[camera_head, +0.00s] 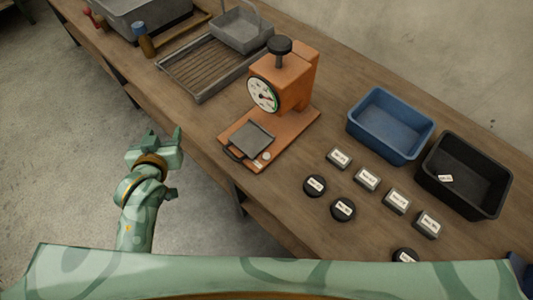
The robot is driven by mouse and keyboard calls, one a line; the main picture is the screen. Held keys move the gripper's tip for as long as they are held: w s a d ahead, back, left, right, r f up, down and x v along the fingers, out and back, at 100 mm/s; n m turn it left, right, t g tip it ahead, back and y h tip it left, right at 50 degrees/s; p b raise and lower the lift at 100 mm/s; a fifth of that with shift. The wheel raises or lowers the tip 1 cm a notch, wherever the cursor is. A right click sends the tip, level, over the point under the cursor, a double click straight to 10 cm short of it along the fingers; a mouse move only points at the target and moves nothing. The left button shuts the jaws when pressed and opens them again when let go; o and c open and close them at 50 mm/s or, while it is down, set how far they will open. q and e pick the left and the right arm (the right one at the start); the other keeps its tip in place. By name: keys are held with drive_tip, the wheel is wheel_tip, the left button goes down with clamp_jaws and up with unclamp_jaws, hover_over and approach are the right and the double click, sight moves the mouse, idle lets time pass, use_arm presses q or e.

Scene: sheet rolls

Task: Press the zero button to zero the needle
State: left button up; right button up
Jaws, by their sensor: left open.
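An orange dial scale (295,80) stands on the wooden bench with a black knob (279,46) on top. Its round white dial (263,95) faces left; the needle is too small to read. A grey square pan (253,137) sits on its base. A small pale round button (266,156) shows at the base's front edge, beside the pan. My left gripper (164,139) is open and empty, off the bench's front edge and left of the scale, apart from it. My right gripper is not in view.
A slatted rack (203,72) and a grey basket (240,30) lie behind left of the scale. A blue bin (391,126) and a black bin (464,175) stand at right. Labelled grey blocks (367,178) and black discs (343,209) lie in front of them.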

use_arm(q)
clamp_jaws()
idle(1.4)
